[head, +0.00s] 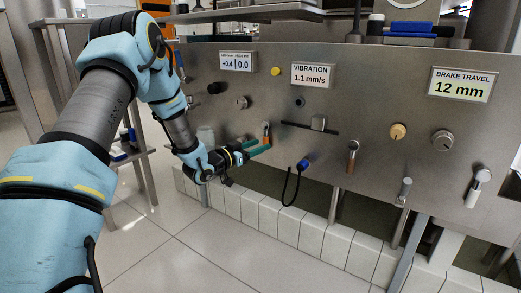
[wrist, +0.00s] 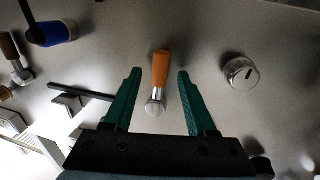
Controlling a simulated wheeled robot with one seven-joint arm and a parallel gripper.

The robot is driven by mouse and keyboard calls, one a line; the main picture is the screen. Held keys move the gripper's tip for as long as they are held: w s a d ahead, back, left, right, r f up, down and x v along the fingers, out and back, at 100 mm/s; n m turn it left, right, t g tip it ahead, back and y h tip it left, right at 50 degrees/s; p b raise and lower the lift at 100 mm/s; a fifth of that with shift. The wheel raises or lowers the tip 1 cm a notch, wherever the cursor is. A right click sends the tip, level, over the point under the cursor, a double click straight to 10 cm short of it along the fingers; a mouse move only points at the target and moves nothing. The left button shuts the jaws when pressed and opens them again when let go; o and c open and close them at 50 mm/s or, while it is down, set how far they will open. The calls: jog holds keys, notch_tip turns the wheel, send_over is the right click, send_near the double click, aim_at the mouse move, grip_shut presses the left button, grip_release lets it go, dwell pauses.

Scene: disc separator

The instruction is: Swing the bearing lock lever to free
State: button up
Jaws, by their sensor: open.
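A small lever with an orange handle (head: 268,140) and a round metal hub sits on the steel panel; no label shows whether it is the bearing lock lever. Its handle hangs down from the hub in the head view. In the wrist view the orange handle (wrist: 161,68) points up the picture. My gripper (head: 262,146) is open at the panel, beside the lever's lower part. In the wrist view the lever lies between the two green fingers of my gripper (wrist: 159,74), with a gap on each side. I cannot tell how deep the fingertips reach.
A round knob (head: 242,102) is left of the lever, and a slider (head: 318,124) in a dark slot is to its right. A blue plug (head: 303,164) with a black cable is at lower right. Another brown-handled lever (head: 352,155) stands farther right. Open floor lies below.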

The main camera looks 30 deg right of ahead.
jog(key=shift+w+d, duration=0.25)
jog(key=shift+d, duration=0.45)
jog(key=shift+c, duration=0.4)
grip_shut()
dwell(0.6)
